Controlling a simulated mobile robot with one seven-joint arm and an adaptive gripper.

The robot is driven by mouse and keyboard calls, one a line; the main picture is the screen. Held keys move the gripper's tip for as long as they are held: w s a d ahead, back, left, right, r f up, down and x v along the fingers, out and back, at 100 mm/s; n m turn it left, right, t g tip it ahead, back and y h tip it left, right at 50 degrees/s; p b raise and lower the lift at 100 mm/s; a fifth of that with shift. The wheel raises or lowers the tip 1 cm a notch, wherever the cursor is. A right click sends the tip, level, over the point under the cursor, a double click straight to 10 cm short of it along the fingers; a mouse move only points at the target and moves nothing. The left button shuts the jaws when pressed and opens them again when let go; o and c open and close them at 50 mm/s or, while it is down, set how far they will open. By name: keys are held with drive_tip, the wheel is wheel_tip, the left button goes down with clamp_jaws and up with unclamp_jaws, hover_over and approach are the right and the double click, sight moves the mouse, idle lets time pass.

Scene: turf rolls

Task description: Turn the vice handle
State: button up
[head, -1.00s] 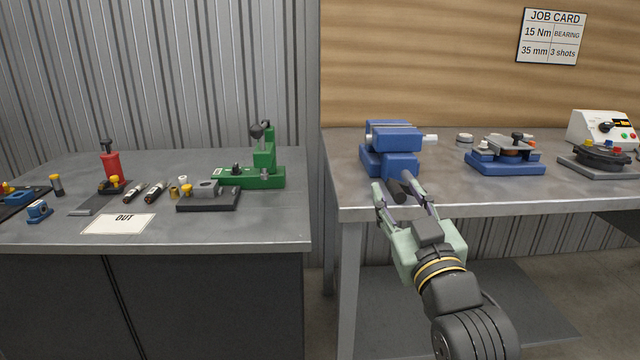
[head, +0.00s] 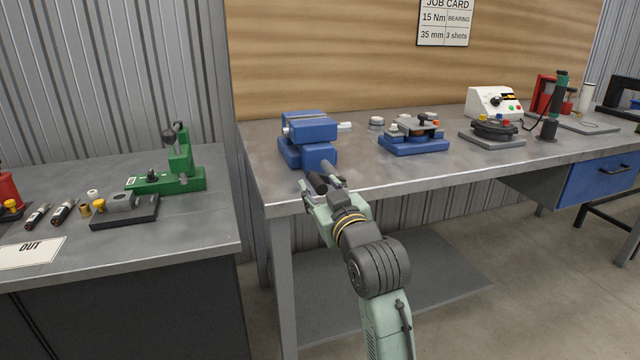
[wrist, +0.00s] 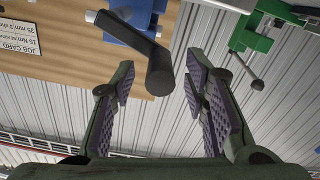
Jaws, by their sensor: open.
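The blue vice (head: 309,132) stands on the right-hand workbench, near its left front corner. Its black handle grip (head: 317,184) sticks out toward me past the bench's front edge. My gripper (head: 321,187) is open at the handle, with one finger on each side of it. In the wrist view the dark handle grip (wrist: 160,72) shows between the two open fingertips, with a gap on both sides. The blue vice body (wrist: 130,22) is partly cut off at the top there. I see no contact between fingers and handle.
A green press (head: 180,170) stands on the left bench. A gap separates the benches. Bare benchtop lies right of the vice.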

drive_tip(key=shift+w+a, duration=0.15)
drive_tip(key=shift+w, duration=0.3)
clamp_jaws()
idle(0.3)
idle(0.4)
